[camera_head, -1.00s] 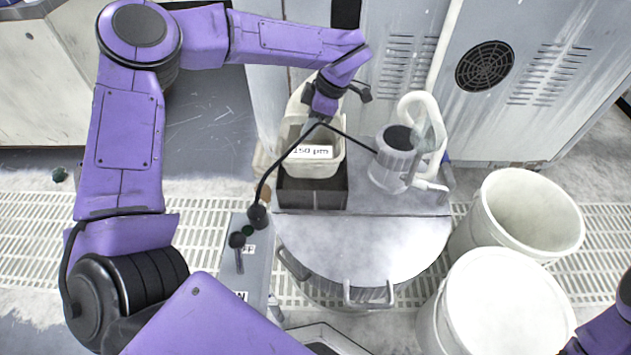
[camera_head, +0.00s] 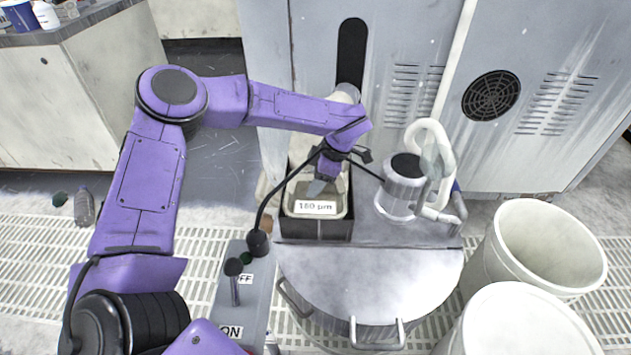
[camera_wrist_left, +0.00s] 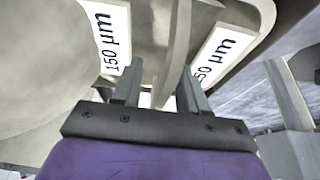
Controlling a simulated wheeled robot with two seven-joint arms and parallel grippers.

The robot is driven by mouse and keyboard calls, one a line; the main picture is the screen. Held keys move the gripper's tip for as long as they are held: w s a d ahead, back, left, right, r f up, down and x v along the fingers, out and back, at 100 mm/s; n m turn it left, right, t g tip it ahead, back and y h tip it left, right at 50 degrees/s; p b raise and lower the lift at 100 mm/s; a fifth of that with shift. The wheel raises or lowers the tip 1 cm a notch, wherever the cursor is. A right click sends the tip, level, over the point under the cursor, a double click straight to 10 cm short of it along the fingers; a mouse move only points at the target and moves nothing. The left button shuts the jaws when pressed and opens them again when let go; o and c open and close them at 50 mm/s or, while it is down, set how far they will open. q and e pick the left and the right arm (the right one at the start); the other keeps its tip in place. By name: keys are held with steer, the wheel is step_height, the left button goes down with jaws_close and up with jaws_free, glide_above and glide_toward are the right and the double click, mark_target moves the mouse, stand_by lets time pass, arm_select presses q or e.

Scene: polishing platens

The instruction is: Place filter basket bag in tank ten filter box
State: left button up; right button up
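The filter basket bag (camera_head: 318,214) is a beige, open-topped container with a white micron label on its front. It sits low within the mouth of the black filter box (camera_head: 315,231), its rim near the box's top edge. I cannot see whether its base rests on the bottom. My left gripper (camera_head: 318,187) reaches down to the bag from above. In the left wrist view its two fingers (camera_wrist_left: 160,82) stand either side of a beige strip of the bag, with "150 µm" labels on both sides. My right gripper is out of view.
A grey cylindrical pump (camera_head: 401,190) with a white hose (camera_head: 447,160) stands right of the box. A round metal lid with handles (camera_head: 370,285) lies in front. A switch panel (camera_head: 240,300) is at left front. White buckets (camera_head: 555,235) stand at right. Cabinets close off the back.

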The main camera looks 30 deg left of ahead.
arm_select(q)
steer(key=shift+r, duration=0.2)
steer(key=p+v, duration=0.4)
steer(key=v, duration=0.8)
steer(key=shift+a, duration=0.1)
